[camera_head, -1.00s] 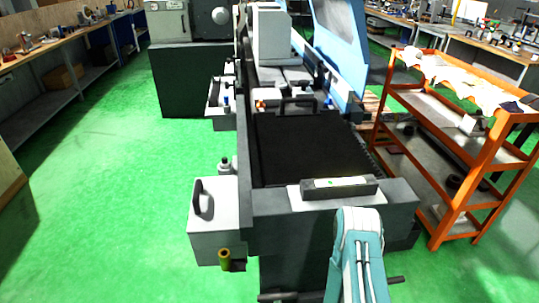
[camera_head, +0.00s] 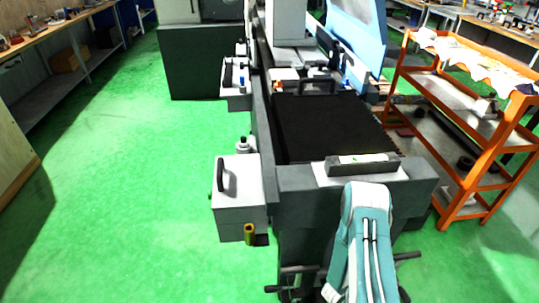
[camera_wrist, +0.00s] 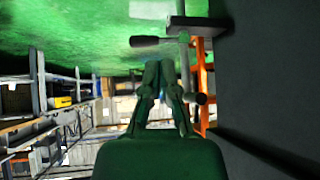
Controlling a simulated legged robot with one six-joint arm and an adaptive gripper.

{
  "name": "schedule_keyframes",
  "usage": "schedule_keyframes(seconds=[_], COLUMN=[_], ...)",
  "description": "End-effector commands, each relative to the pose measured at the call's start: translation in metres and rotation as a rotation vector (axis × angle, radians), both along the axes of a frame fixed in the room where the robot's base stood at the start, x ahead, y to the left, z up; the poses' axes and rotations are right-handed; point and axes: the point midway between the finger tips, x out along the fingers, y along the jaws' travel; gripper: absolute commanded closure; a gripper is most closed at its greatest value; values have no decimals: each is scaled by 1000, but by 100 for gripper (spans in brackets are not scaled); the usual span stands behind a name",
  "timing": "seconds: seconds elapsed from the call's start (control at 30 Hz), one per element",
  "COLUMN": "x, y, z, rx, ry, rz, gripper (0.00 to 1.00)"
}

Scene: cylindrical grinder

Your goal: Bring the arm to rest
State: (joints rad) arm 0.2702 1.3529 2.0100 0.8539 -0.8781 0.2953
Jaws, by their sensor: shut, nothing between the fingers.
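My gripper (camera_wrist: 158,68) shows in the wrist view as green fingers that come together at their tips. It is shut and empty. My arm (camera_head: 365,240) shows in the head view as a teal and white link, bent in front of the near end of the grinder (camera_head: 318,192). My gripper cannot be made out clearly there. In the wrist view the picture is upside down, with the floor at the top. A handle with a dark grip (camera_wrist: 146,41) is close to my fingertips; I cannot tell whether they touch.
An orange cart (camera_head: 483,170) with cloths on top stands right of the grinder. A grey box (camera_head: 238,195) juts from the grinder's left side. Green floor (camera_head: 120,190) is free on the left, up to a workbench (camera_head: 60,38). A dark surface (camera_wrist: 275,80) fills the wrist view's right side.

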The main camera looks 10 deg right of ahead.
Motion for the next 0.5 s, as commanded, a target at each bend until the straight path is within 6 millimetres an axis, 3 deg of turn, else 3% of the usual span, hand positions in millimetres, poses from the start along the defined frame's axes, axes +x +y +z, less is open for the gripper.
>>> schedule_keyframes(seconds=[0.37, 0.5], x=[56, 86], y=[24, 36], z=[54, 92], rx=[88, 150], ry=[-52, -81], rz=[96, 166], gripper=[100, 100])
